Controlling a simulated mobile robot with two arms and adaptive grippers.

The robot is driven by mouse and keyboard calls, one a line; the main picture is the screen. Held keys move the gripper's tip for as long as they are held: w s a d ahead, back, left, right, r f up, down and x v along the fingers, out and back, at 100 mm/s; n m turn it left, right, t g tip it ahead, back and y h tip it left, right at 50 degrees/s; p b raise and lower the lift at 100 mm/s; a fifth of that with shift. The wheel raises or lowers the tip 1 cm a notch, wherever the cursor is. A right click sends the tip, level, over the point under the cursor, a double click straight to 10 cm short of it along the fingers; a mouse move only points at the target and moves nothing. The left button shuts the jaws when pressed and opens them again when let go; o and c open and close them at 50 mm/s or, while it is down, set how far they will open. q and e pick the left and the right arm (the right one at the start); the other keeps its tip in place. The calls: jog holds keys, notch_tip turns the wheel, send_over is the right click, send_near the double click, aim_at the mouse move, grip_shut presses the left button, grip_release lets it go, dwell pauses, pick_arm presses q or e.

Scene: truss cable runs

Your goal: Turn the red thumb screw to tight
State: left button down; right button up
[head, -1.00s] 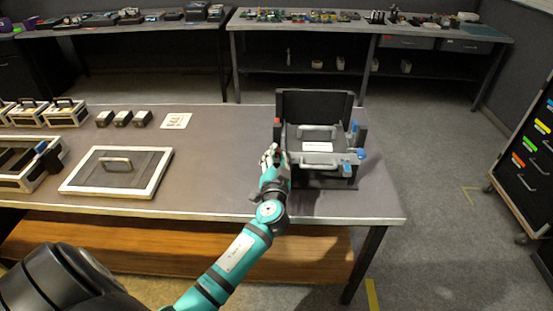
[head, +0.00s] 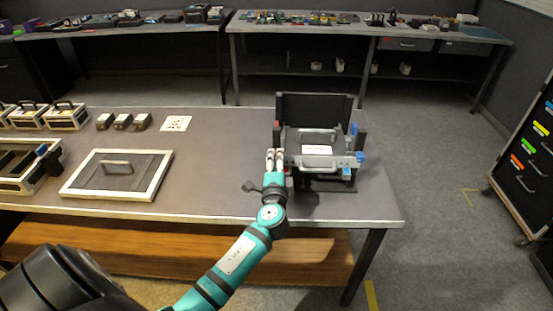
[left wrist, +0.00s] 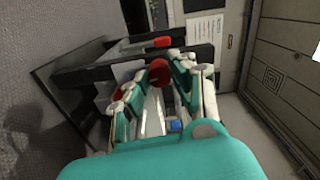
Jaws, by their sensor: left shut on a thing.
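The red thumb screw (left wrist: 158,70) shows in the left wrist view as a round red head between the fingers of my left gripper (left wrist: 157,88). In the head view my left gripper (head: 275,157) is at the left front corner of the black fixture (head: 313,104), its two fingers side by side and pointing away from me. It is shut on the screw, which the fingers hide in the head view. How far the screw is turned cannot be told. My right gripper is not in view.
The fixture has a silver front handle (head: 318,161), a blue knob (head: 360,157) at its right and a small red part (head: 277,124) at its left. A framed panel with a handle (head: 117,174) lies left on the table. The table between is clear.

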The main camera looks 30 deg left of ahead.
pick_arm(q)
jog(key=shift+m, duration=0.6)
jog(key=c, duration=1.1)
grip_release()
jog(key=v, duration=1.2)
jog(key=shift+d+f, duration=0.1)
jog(key=shift+f, duration=0.05)
